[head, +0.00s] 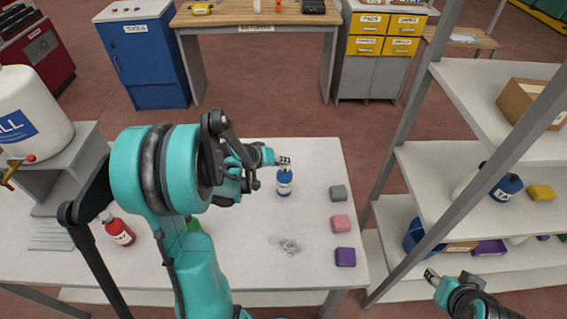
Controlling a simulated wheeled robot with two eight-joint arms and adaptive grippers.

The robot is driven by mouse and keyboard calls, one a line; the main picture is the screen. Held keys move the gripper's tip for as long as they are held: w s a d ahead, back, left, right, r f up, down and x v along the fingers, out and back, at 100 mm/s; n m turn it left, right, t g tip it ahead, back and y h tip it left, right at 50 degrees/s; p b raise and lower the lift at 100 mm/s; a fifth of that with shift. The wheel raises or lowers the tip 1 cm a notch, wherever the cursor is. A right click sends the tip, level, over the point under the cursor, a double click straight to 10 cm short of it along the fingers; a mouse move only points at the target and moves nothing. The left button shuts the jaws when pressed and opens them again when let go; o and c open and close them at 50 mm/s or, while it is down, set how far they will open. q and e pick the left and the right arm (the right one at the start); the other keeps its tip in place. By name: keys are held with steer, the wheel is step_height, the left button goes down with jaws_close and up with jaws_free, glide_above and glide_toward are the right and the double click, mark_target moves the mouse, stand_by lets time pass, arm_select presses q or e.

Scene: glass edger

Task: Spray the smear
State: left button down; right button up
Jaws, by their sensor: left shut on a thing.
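A grey, speckled smear (287,245) lies on the white table (250,272), left of the purple block. My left gripper (285,163) is shut at the top of a small blue and white bottle (284,183), which looks upright near the back of the table, behind the smear. Whether the bottle touches the table I cannot tell. My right gripper (431,276) is at the lower right, in front of the shelf; its jaw opening is not clear.
Grey (338,193), pink (341,223) and purple (345,257) blocks line the table's right side. A red bottle (118,230) and a large white container (32,110) with a tap are at left. A green thing (194,226) is partly hidden by my arm. Shelves (432,165) stand right.

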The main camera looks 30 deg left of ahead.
arm_select(q)
steer(key=shift+s+f, duration=0.1)
steer(key=shift+s, duration=0.05)
steer(key=shift+w+a+r+p, duration=0.1)
steer(key=shift+w+r+p, duration=0.15)
steer(key=shift+r+p, duration=0.35)
step_height(320, 180, up, 5)
steer(key=p, duration=0.3)
steer(key=shift+f, duration=0.15)
stand_by(1.3)
